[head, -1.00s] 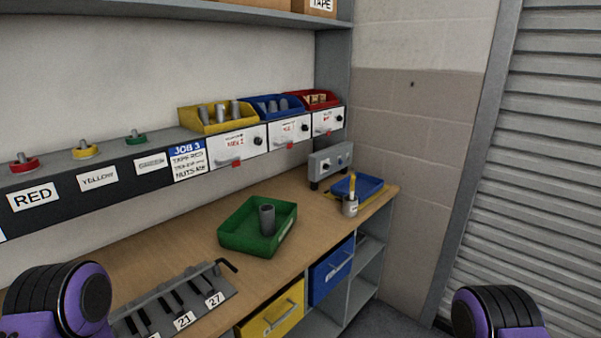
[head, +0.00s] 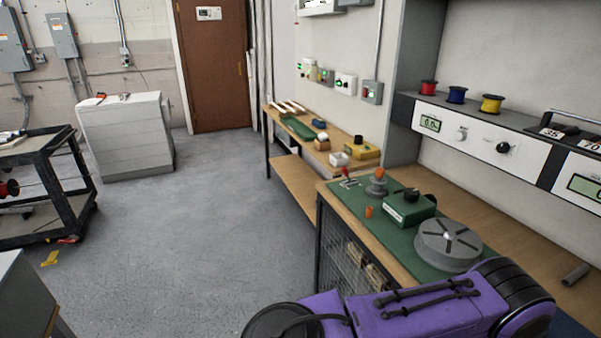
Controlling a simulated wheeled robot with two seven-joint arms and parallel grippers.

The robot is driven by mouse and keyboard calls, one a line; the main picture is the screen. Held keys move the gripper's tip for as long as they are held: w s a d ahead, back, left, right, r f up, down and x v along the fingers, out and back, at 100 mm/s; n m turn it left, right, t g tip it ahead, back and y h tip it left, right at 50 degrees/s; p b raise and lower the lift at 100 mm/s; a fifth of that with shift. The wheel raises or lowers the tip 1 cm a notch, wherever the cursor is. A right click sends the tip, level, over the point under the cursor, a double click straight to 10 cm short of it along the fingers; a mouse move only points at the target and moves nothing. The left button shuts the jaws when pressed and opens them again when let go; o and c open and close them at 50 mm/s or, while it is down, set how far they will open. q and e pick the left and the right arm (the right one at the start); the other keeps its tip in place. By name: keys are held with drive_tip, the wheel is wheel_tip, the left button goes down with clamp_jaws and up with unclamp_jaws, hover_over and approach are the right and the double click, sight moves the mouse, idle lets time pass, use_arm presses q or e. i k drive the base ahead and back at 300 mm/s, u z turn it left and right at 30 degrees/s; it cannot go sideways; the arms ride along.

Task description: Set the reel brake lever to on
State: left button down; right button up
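I cannot tell for certain which part is the reel brake lever. A black cart (head: 48,168) stands at the left edge, with a red reel (head: 8,188) on it partly cut off by the frame. No lever can be made out there. On the green bench mat, a small red-topped lever (head: 347,180) stands near the far left corner, beside an orange-knobbed grey device (head: 377,182). Whether either belongs to a reel brake is unclear. Neither of my grippers is in view; a purple arm link of mine crosses the bottom.
A grey round turntable (head: 448,245) and a green box (head: 409,208) are on the near bench. A white cabinet (head: 125,138) stands by the brown door (head: 213,70). Grey floor (head: 210,220) is open between cart and benches. Small yellow (head: 50,259) and red items lie by the cart.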

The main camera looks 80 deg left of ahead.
sight(344, 170)
drive_tip(key=u, duration=3.5)
drive_tip(key=i, duration=1.65)
drive_tip(key=z, duration=1.55)
